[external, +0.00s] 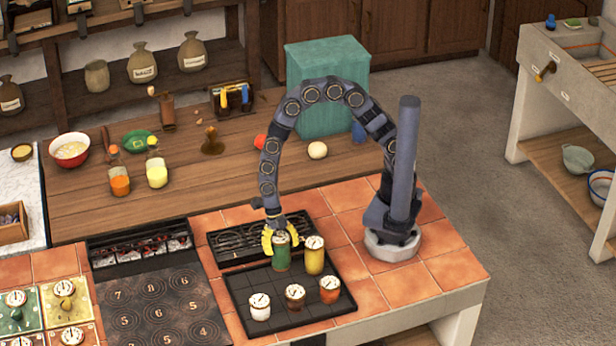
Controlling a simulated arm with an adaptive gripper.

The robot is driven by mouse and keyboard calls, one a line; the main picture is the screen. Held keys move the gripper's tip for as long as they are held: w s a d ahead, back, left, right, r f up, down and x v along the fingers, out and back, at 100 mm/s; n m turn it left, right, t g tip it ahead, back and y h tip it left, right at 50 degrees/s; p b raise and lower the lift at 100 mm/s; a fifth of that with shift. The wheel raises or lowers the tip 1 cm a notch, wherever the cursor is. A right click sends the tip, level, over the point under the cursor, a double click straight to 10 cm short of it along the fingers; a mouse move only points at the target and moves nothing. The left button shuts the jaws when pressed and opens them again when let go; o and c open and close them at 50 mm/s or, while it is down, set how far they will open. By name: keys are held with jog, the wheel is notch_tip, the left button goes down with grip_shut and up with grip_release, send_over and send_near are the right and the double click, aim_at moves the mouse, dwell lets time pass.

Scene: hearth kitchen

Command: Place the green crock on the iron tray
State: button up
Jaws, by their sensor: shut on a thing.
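The green crock (282,262) has a pale dial-like lid and stands upright between the yellow fingers of my gripper (281,240). My gripper is shut on it from above. The crock appears over the back part of the black iron tray (244,291); I cannot tell whether its base touches the tray. A yellow crock (314,260) is close to its right. A white crock (260,310), a brown crock (295,298) and an orange crock (330,291) stand along the front of the tray.
A black recessed rack (225,246) lies behind the tray. A numbered dark hob (160,305) is to the left. Orange tiles (455,265) to the right are clear. A wooden table (100,205) behind holds bottles, a bowl and a teal box (325,85).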

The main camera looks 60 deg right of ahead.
aim_at(282, 261)
jog(key=shift+f, duration=2.45)
jog(key=o, duration=0.9)
jog(key=shift+f, duration=0.1)
jog(key=shift+v, duration=6.15)
jog(key=shift+d, duration=0.1)
